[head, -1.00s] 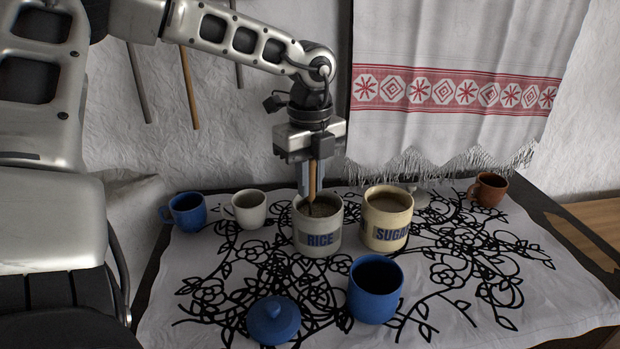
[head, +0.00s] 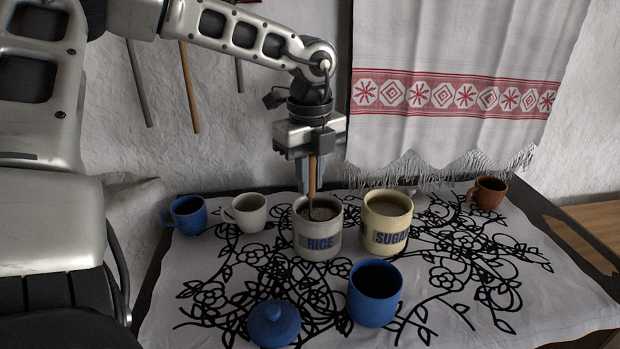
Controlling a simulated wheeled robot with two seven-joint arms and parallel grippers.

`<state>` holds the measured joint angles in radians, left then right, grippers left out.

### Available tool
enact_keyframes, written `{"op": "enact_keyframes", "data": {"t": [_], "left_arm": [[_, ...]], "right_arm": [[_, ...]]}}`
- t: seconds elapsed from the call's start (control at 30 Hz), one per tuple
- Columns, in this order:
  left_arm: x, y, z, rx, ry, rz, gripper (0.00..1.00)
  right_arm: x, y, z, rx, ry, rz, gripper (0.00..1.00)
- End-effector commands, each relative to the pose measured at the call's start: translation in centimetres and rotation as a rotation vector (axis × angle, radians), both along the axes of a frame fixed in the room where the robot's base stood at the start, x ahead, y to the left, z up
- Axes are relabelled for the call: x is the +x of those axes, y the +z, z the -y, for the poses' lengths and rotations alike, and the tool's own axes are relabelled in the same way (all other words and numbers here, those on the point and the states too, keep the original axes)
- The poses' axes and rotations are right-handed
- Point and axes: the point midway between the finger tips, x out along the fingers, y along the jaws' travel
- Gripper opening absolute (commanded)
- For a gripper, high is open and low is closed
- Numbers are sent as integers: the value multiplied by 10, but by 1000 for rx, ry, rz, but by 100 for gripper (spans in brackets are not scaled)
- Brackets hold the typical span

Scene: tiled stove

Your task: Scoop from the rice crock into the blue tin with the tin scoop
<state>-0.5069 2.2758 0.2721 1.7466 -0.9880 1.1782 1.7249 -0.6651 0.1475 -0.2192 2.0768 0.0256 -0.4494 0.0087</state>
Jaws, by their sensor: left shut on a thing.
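The rice crock (head: 318,243), grey and labelled RICE, stands upright near the middle of the cloth with brownish contents inside. My left gripper (head: 313,160) points down just above it, shut on the wooden handle of the tin scoop (head: 313,182). The scoop's lower end reaches into the crock's mouth; its bowl is hard to make out against the contents. The blue tin (head: 375,295) stands open in front of the crock, to its right, and looks dark and empty inside. A blue lid (head: 273,323) lies on the cloth at the front. My right gripper is not in view.
A cream sugar crock (head: 386,222) stands close at the rice crock's right. A blue mug (head: 188,214), a white cup (head: 247,212) and a brown mug (head: 489,193) stand farther out on the patterned cloth (head: 460,280). A towel (head: 440,60) hangs behind.

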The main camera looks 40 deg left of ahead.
Motion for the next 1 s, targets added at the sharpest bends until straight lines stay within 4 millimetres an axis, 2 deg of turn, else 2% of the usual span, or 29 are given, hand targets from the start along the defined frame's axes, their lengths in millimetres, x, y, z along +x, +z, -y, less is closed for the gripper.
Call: {"op": "enact_keyframes", "data": {"t": [0.5,1.0], "left_arm": [[0,40,0,2,1,2,0],[0,70,0,1,0,2,0]], "right_arm": [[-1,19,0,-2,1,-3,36],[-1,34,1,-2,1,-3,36]]}}
